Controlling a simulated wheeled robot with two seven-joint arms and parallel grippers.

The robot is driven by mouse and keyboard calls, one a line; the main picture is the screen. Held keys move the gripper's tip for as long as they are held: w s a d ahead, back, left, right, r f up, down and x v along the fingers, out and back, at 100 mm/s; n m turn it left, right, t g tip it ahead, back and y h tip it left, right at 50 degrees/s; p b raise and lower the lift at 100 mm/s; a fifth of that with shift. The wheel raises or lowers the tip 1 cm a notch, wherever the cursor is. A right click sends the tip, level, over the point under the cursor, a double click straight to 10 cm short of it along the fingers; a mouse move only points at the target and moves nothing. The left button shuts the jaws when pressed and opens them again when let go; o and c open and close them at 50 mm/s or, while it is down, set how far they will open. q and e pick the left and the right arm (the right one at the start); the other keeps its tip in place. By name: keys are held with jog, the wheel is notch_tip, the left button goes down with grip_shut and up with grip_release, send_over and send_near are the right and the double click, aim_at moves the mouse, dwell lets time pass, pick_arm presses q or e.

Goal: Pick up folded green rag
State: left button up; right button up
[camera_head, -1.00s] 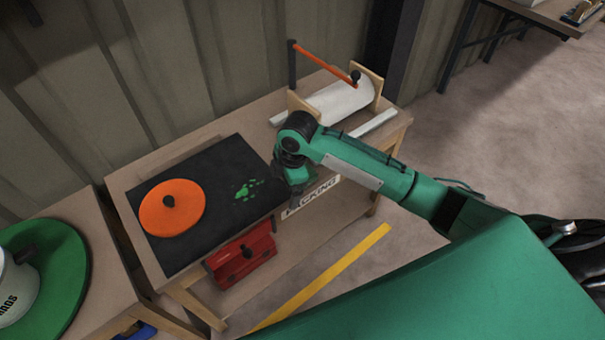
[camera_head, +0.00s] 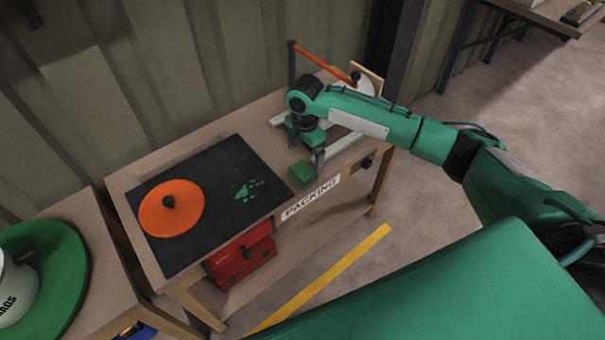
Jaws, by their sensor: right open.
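The folded green rag (camera_head: 302,173) looks like a small green block at the right edge of the black mat (camera_head: 222,214) on the packing bench. My right gripper (camera_head: 305,150) is open and points down, just behind the rag in the picture. One grey finger is close to the rag's right side; I cannot tell whether it touches. Nothing shows between the fingers. My left gripper is not in view.
An orange disc with a black knob (camera_head: 171,208) and a flat green splotch (camera_head: 248,190) are on the mat. A roll stand with an orange bar (camera_head: 322,62) stands behind my right arm.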

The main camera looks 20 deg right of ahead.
aim_at(302, 171)
jog(key=shift+a+f, duration=0.2)
jog(key=shift+f, duration=1.5)
jog(key=shift+a+f, duration=0.15)
jog(key=shift+f, duration=1.55)
